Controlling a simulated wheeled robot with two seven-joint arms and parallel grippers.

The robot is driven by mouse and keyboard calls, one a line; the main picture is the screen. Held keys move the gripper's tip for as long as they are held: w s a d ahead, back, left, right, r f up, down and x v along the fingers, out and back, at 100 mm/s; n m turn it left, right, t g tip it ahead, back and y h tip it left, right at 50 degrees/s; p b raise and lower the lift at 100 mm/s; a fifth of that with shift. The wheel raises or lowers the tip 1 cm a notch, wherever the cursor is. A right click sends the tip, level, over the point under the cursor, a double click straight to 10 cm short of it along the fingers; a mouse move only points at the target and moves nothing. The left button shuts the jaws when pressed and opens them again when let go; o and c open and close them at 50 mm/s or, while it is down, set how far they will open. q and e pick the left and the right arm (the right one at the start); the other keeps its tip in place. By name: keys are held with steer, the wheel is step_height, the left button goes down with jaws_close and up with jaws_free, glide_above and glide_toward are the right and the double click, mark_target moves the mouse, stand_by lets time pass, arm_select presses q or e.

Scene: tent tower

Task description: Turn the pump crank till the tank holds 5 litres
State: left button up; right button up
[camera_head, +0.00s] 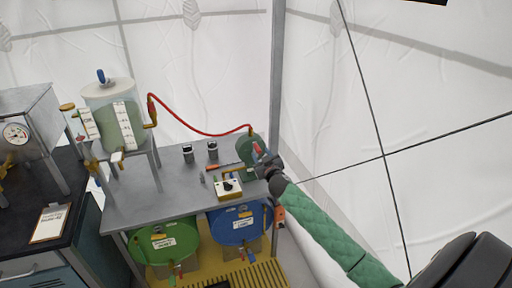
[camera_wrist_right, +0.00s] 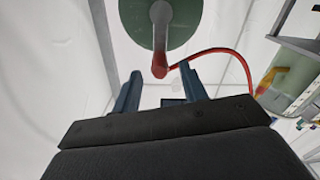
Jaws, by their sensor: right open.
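The tank (camera_head: 97,152) is a clear cylinder with a white lid, white scale strips and greenish liquid, on a stand at the left of the grey table; I cannot read its level. The pump is a green disc (camera_head: 244,146) at the table's right end, also at the top of the wrist view (camera_wrist_right: 180,12). Its crank shows there as a grey arm ending in a red handle (camera_wrist_right: 159,68). My right gripper (camera_head: 262,160) is at the crank, open, its fingers (camera_wrist_right: 160,90) to either side of and just short of the handle. My left gripper is not in view.
A red hose (camera_head: 195,132) arches from tank to pump. A small control box (camera_head: 228,188) and two dark cups (camera_head: 200,151) stand on the table (camera_head: 140,208). Green (camera_head: 170,245) and blue (camera_head: 235,225) drums lie below. A tent pole (camera_head: 277,75) rises behind the pump.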

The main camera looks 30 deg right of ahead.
mark_target(256, 147)
steer(key=p+x, duration=0.1)
steer(key=x, duration=0.3)
steer(key=shift+w+d+r+p, duration=0.1)
steer(key=shift+w+r+p, duration=0.05)
steer(key=shift+w+p, duration=0.2)
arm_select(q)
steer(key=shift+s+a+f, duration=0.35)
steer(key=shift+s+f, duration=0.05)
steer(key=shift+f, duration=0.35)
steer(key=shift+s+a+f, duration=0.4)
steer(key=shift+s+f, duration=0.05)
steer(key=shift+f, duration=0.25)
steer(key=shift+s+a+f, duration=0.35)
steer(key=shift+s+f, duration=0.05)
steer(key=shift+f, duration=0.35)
arm_select(e)
steer(key=shift+x, duration=0.9)
jaws_close()
